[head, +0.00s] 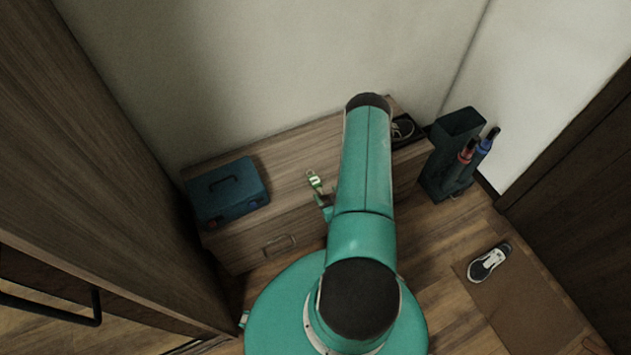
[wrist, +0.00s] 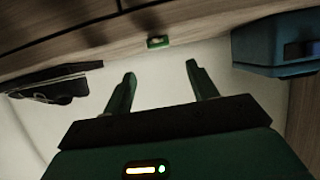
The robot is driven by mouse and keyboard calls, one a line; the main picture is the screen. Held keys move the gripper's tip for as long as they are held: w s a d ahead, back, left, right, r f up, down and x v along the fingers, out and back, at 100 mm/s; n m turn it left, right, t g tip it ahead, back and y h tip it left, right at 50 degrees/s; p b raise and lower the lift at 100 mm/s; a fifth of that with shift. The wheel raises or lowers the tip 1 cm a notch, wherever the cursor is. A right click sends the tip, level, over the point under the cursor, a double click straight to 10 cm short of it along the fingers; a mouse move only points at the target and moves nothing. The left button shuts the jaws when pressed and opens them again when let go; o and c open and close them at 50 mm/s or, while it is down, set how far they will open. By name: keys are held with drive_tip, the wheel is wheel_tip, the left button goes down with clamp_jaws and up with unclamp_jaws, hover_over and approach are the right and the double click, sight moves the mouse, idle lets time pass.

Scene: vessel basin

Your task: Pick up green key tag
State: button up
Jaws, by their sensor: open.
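The green key tag (head: 315,181) lies on top of the low wooden cabinet (head: 287,160), just left of my arm in the head view. In the wrist view the small green tag (wrist: 157,42) is beyond my fingertips, roughly centred between them. My gripper (wrist: 161,69) is open, with nothing between its two green fingers. It is apart from the tag. In the head view my arm hides most of the gripper.
A blue toolbox (head: 228,190) stands at the cabinet's left end; it also shows in the wrist view (wrist: 275,45). A dark tray (head: 403,129) is at the right end. An umbrella stand (head: 437,165) is beside the cabinet. A shoe (head: 489,262) lies on a brown mat (head: 530,310).

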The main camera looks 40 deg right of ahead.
sight(314, 179)
drive_tip(key=x, duration=0.9)
drive_tip(key=shift+w, duration=0.1)
drive_tip(key=c, duration=1.1)
drive_tip(key=shift+r, duration=0.15)
